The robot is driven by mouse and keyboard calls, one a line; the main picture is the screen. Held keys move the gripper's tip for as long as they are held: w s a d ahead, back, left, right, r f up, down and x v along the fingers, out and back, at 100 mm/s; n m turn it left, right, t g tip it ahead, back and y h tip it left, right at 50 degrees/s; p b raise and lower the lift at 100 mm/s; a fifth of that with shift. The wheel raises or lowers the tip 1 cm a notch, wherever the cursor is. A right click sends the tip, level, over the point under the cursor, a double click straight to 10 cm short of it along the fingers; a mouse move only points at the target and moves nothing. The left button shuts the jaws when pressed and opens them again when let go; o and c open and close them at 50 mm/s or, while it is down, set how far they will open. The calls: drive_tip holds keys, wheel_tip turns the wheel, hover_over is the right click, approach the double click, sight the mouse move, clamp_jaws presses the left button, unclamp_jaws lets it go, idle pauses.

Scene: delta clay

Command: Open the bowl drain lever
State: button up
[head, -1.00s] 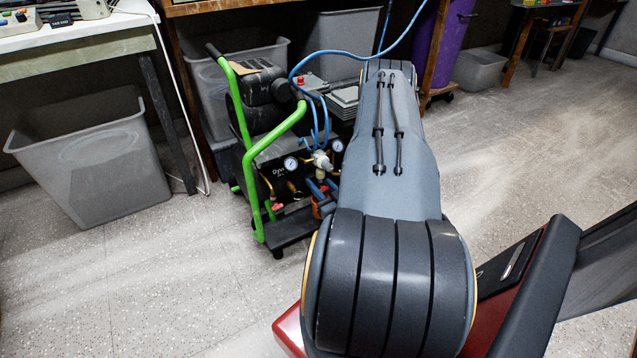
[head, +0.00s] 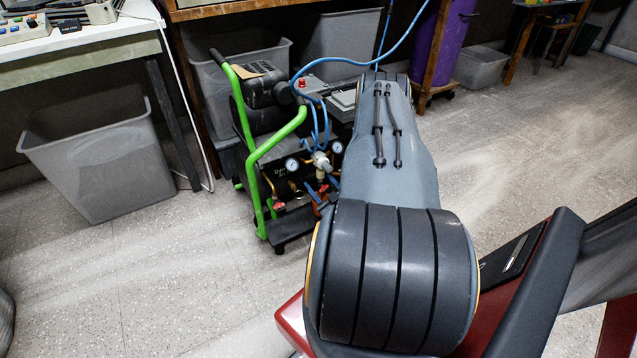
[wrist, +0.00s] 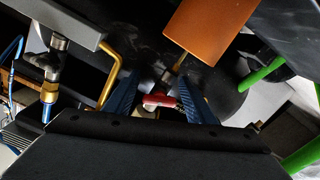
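A small red lever (wrist: 160,101) sits in the middle of the wrist view, between the two blue fingers of my gripper (wrist: 157,98). Dark gaps show on both sides of the lever, and the fingers stand apart. Contact with the lever is not visible. In the head view my gripper (head: 322,187) is low at the front of the compressor (head: 270,130), below the gauges, and partly hidden by my arm. A red handle (head: 279,206) shows left of it; I cannot tell whether it is the same lever.
An orange block (wrist: 208,28), a brass pipe (wrist: 110,72) and a brass fitting (wrist: 49,92) crowd the fingers. The compressor has a green tube frame (head: 250,160) and a blue hose (head: 350,56). A grey bin (head: 105,165) stands left. The floor at right is clear.

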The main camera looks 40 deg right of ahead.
sight(325, 189)
drive_tip(key=shift+s, duration=0.1)
drive_tip(key=p+v, duration=0.2)
drive_tip(key=v, duration=0.4)
drive_tip(key=shift+s+a+p, duration=0.1)
drive_tip(key=shift+s+p, duration=0.2)
drive_tip(key=shift+p, duration=0.05)
drive_tip(key=shift+s+a, duration=0.2)
drive_tip(key=shift+s, duration=0.25)
